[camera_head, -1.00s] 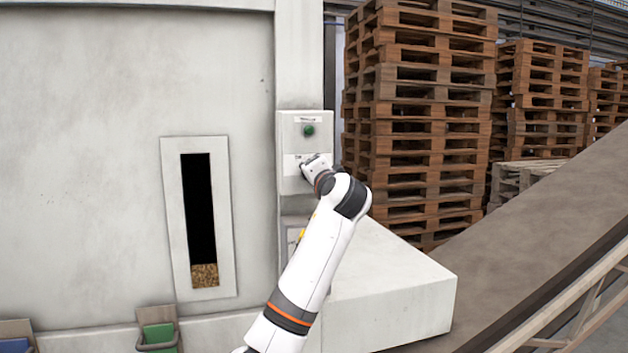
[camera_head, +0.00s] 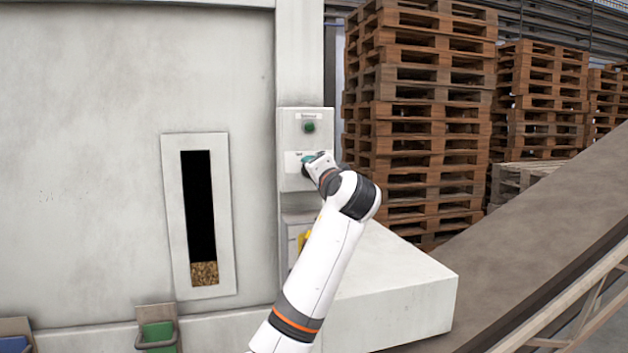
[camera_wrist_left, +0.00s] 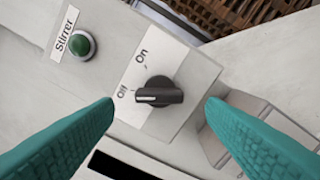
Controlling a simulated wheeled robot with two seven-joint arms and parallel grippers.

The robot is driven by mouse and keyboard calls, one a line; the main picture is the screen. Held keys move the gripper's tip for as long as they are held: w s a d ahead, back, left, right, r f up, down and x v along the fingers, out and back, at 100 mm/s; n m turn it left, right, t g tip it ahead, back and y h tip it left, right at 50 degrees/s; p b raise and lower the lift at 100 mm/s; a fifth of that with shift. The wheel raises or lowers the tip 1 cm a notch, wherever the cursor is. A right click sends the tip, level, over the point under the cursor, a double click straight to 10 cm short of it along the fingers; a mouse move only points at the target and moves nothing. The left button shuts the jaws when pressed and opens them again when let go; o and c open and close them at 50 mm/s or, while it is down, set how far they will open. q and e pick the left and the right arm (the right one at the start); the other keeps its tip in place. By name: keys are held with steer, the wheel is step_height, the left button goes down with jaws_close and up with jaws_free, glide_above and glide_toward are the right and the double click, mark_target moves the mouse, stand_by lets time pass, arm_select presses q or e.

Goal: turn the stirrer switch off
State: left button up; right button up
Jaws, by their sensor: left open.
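The stirrer switch is a black rotary knob (camera_wrist_left: 160,95) on a white plate marked On and Off, in the left wrist view. Its white pointer line points left, about toward the Off mark. A green lamp (camera_wrist_left: 82,46) with a "Stirrer" label sits beside the plate; it looks dull, and I cannot tell if it is lit. My left gripper (camera_wrist_left: 160,112) is open, its teal fingers on either side of the knob and apart from it. In the head view the left gripper (camera_head: 308,161) is at the control box (camera_head: 291,131) and hides the knob. My right gripper is out of view.
Below the box is a white ledge (camera_head: 395,290). To the left, a slot window (camera_head: 223,215) shows brown pellets at its bottom. A conveyor (camera_head: 530,235) slopes up at right, with pallet stacks (camera_head: 420,110) behind. A green handled item (camera_head: 158,335) is low at left.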

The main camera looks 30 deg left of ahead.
arm_select(q)
steer(key=b+v, duration=0.2)
steer(key=v, duration=0.7)
steer(key=shift+b, duration=0.3)
